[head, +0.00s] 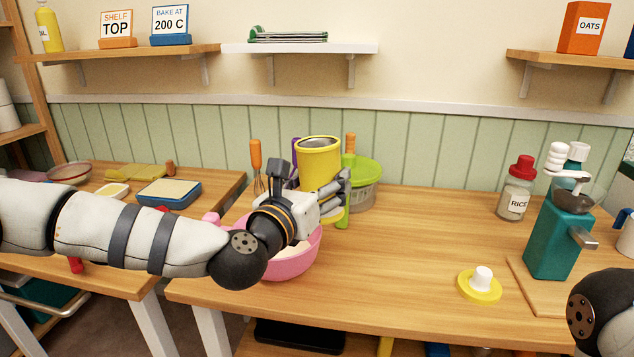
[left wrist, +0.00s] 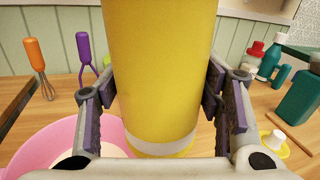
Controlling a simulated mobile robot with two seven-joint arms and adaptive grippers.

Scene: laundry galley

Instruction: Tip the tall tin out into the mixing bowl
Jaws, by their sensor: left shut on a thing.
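The tall tin (head: 320,168) is yellow, upright and open at the top; its contents cannot be made out. My left gripper (head: 325,192) is shut around its sides, and the tin (left wrist: 160,70) fills the middle of the left wrist view. The mixing bowl (head: 296,264) is pink and stands on the counter, partly hidden by my left gripper and wrist. The bowl (left wrist: 108,128) shows beside the tin's base at lower left in the left wrist view, with something pale inside. Whether the tin's base clears the counter is hidden. My right gripper is out of view.
A yellow lid with a white knob (head: 480,284) lies on the counter at right. A green colander (head: 366,182) and upright utensils stand close behind the tin. A rice jar (head: 516,188) and teal machine (head: 556,236) stand further right. The counter's middle is clear.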

